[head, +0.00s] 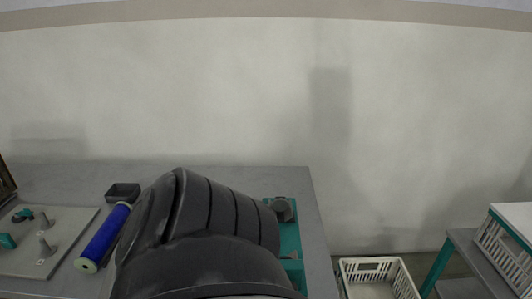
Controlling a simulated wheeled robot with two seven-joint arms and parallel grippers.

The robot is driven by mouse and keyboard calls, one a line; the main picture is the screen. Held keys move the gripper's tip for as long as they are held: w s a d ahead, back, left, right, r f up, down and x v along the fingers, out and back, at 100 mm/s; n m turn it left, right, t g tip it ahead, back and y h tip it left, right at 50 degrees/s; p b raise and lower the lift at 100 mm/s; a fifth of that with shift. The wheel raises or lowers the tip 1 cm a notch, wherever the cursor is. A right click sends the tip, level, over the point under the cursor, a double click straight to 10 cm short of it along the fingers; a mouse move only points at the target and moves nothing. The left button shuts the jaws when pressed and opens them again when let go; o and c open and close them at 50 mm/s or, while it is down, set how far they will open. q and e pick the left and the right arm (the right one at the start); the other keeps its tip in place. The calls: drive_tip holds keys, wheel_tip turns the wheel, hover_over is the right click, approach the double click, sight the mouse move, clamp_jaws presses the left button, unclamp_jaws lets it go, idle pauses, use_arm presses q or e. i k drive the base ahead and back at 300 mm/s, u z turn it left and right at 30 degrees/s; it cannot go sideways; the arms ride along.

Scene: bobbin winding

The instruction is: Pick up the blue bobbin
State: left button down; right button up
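The blue bobbin (103,238) lies on its side on the grey table (230,177) at the left of the head view. It has pale ends, and its near end points to the lower left. A large dark ribbed arm part of mine fills the lower middle of the view, just right of the bobbin, and hides the table behind it. Whether it touches the bobbin cannot be told. Neither of my grippers is in view.
A grey plate with pegs and teal parts (50,259) lies left of the bobbin. A small black tray (122,193) sits behind it. A teal fixture (289,240) stands at the table's right edge. White crates (377,262) (503,250) are farther right.

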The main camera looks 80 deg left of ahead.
sight(88, 264)
drive_tip(key=u, duration=2.8)
drive_tip(key=k, duration=0.4)
drive_tip(key=u, duration=2.5)
drive_tip(key=i, duration=0.1)
drive_tip(key=z, duration=0.95)
